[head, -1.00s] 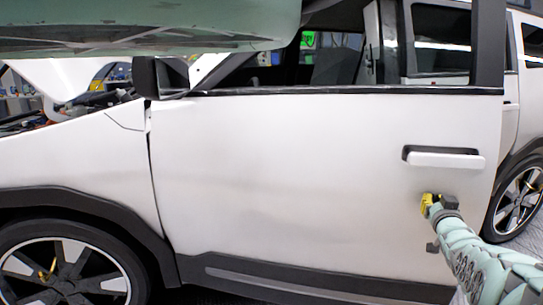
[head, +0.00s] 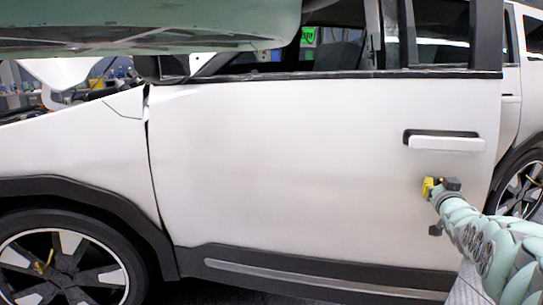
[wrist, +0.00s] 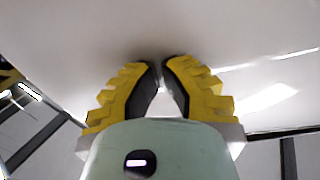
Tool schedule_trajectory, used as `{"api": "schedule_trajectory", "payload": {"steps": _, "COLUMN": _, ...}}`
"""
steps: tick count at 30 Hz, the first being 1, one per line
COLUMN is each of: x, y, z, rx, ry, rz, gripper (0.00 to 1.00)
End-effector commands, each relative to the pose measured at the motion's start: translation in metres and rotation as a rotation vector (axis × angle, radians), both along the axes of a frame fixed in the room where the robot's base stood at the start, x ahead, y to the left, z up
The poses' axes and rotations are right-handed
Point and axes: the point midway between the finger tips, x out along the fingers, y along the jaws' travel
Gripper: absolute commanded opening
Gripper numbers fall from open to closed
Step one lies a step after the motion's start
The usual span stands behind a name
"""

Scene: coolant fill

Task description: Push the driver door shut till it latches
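The white driver door (head: 300,160) fills the middle of the head view. Its rear edge stands out over the car body behind it, so it looks ajar. The door handle (head: 447,143) is at its upper right. My gripper (head: 428,188), with yellow fingers, is at the door's outer face, below the handle. In the wrist view the fingers (wrist: 160,66) are nearly together with nothing between them. Their tips point at the pale door panel (wrist: 180,28). Whether they touch it is hard to tell. The latch is hidden.
The front wheel (head: 65,265) is at lower left and the rear wheel (head: 522,190) at right. A side mirror (head: 170,68) stands at the door's front. The front bonnet area is open at far left, with a workshop behind. A dark sill runs below the door.

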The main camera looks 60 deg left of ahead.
Motion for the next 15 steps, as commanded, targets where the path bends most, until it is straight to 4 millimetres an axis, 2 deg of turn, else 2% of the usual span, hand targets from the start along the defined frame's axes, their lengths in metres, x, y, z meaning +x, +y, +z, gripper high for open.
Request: {"api": "schedule_trajectory", "payload": {"steps": 15, "x": 0.0071, "y": 0.0053, "z": -0.0013, "rx": 0.003, "ry": -0.001, "rz": 0.010, "gripper": 0.00}}
